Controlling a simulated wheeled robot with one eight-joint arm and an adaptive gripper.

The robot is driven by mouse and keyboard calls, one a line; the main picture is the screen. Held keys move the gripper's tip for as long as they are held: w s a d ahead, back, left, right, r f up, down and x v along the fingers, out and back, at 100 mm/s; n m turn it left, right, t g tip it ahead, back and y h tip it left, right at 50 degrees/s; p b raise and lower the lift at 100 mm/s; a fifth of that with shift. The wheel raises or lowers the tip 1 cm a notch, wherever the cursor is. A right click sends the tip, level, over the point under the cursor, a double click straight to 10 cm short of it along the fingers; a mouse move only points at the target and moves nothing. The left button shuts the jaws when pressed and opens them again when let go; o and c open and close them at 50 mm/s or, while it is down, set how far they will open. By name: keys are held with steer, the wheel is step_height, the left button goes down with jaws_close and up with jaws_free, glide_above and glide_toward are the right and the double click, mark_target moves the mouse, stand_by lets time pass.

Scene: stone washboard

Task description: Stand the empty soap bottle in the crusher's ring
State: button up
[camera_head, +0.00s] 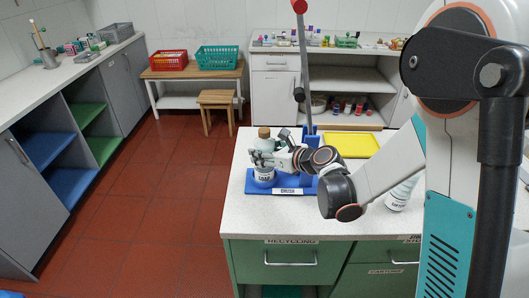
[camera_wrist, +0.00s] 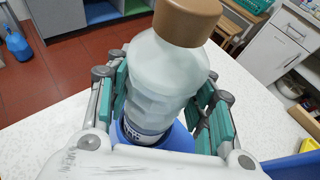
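The soap bottle (camera_head: 264,174) is pale and translucent, with a brown cap and a white label; in the wrist view the bottle (camera_wrist: 165,75) fills the middle. It looks upright over the crusher. The crusher (camera_head: 288,191) has a blue base plate labelled "CRUSH", a blue post and a long dark lever with a red knob. Blue of its ring (camera_wrist: 183,142) shows around the bottle's foot; whether the foot touches the bottom is hidden. My gripper (camera_head: 266,158) has teal-padded fingers on both sides of the bottle, apparently closed against it.
A yellow tray (camera_head: 351,144) lies behind the crusher on the white speckled counter (camera_head: 240,218). The lever rises just behind my gripper. The counter's left front is clear.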

steer(key=shift+o, duration=0.4)
steer(key=shift+r, duration=0.1)
steer(key=shift+s+d+r, duration=0.15)
steer(key=s+d+r+n+g+h+p, duration=0.1)
steer(key=s+d+r+n+h, duration=0.2)
steer(key=s+d+n, duration=0.3)
steer(key=s+d+r+n+g+h, duration=0.1)
steer(key=s+d+r+n+h, duration=0.2)
steer(key=s+n, duration=0.9)
steer(key=s+d+r+n+h+p, duration=0.1)
steer(key=s+d+r+n+h, duration=0.2)
steer(key=s+d+n, duration=0.6)
steer(key=s+d+r, duration=0.1)
steer(key=s+r, duration=0.1)
steer(key=s, duration=0.1)
steer(key=shift+s+g+p, duration=0.35)
steer(key=shift+g, duration=0.05)
